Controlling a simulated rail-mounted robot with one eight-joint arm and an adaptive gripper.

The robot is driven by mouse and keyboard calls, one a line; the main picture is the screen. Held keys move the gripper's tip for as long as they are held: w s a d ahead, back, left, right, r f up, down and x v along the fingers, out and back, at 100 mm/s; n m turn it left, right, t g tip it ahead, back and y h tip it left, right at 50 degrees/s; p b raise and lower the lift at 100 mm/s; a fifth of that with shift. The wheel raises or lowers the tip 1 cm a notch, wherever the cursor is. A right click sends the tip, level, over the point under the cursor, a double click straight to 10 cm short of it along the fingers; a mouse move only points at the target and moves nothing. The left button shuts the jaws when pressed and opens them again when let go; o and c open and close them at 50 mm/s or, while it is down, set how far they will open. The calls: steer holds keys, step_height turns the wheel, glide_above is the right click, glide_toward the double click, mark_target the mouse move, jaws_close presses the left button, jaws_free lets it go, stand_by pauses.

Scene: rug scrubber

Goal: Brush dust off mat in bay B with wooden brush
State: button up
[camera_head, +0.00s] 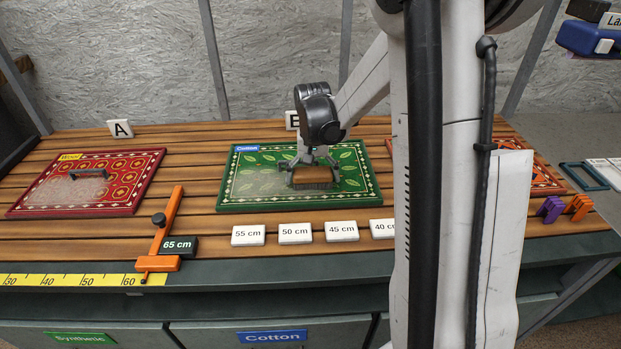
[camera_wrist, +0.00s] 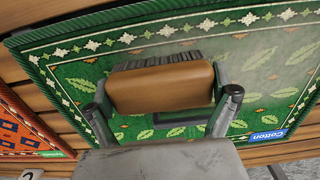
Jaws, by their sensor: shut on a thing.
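The green mat (camera_head: 229,193) with a leaf pattern and a blue "Cotton" tag lies in bay B on the slatted table. Its left part looks hazy with pale dust, and leaves show more clearly at the right. My gripper (camera_head: 312,165) is over the right half of the mat, shut on the wooden brush (camera_head: 311,178). In the wrist view the brush (camera_wrist: 162,88) lies crosswise between the two fingers, its dark bristles along the far side. The bristles are at or just above the mat (camera_wrist: 270,62); I cannot tell whether they touch.
A dusty red mat (camera_head: 123,184) with a dark-handled tool (camera_head: 88,173) lies in bay A. An orange mat (camera_head: 545,178) is partly behind my arm. An orange stop (camera_head: 166,230) and white distance tiles (camera_head: 295,232) line the front. Purple (camera_head: 550,208) and orange clips (camera_head: 578,206) stand at right.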

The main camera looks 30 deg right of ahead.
mark_target(310, 171)
steer(key=r+p, duration=0.1)
steer(key=r, duration=0.1)
steer(key=r+p, duration=0.1)
steer(key=r, duration=0.2)
steer(key=r+p, duration=0.1)
steer(key=r, duration=0.1)
steer(key=shift+w+a+r, duration=0.15)
steer(key=shift+a+r, duration=0.2)
steer(key=shift+r, duration=0.05)
